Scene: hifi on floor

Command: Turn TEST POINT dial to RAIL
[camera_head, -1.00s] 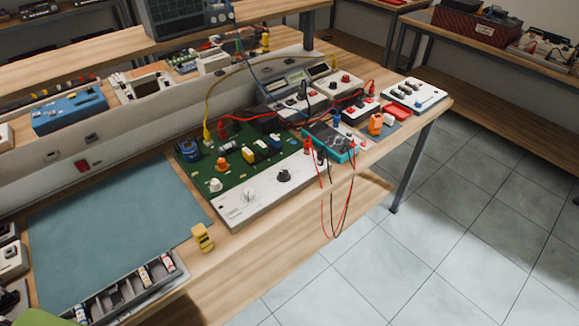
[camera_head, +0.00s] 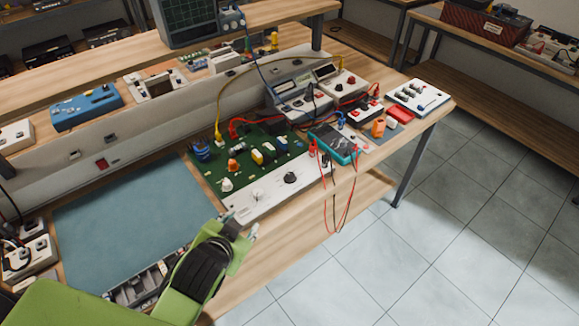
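A white control panel (camera_head: 275,195) runs along the front of a green circuit board (camera_head: 225,172) near the bench's front edge. It carries a black knob (camera_head: 291,178) and a pale knob (camera_head: 257,195). Their lettering is too small to read, so I cannot tell which is the TEST POINT dial or where it points. My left gripper (camera_head: 239,222) is just in front of the panel's left end, short of both knobs. Its fingertips look apart, with nothing seen between them. My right gripper is out of view.
A teal multimeter (camera_head: 333,143) stands right of the board, its red and black leads (camera_head: 335,205) hanging over the bench edge. A yellow cable (camera_head: 232,90) arches above the board. A blue mat (camera_head: 130,225) lies clear at left. A parts tray (camera_head: 135,290) is partly behind my arm.

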